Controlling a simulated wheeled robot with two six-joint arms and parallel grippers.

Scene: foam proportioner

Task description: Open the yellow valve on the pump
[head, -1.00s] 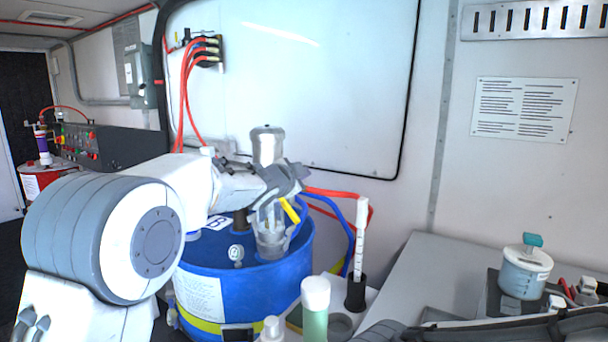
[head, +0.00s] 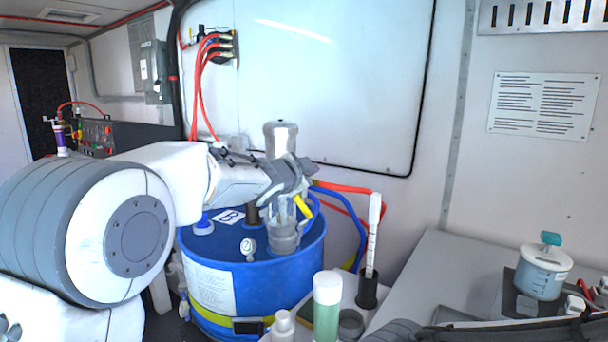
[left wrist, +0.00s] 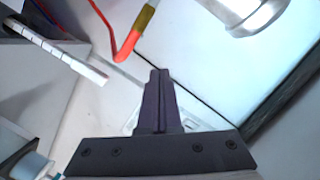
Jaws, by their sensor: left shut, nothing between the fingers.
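The pump (head: 281,138) is a grey metal cylinder standing on top of the blue drum (head: 260,275). Its yellow valve (head: 302,207) shows as a short slanted lever on the pump's right side, just below my gripper. My left gripper (head: 300,178) reaches across in front of the pump and hides its middle. In the left wrist view the left gripper's fingers (left wrist: 160,82) are shut together with nothing between them. A yellow piece (left wrist: 145,18) on a red tube lies beyond the fingertips there, apart from them; I cannot tell whether it is the valve. My right gripper is not seen.
Red and blue hoses (head: 352,215) run right of the pump. A white graduated stick (head: 374,230) stands in a black holder, with a green-filled bottle (head: 327,308) in front. A wall panel is behind.

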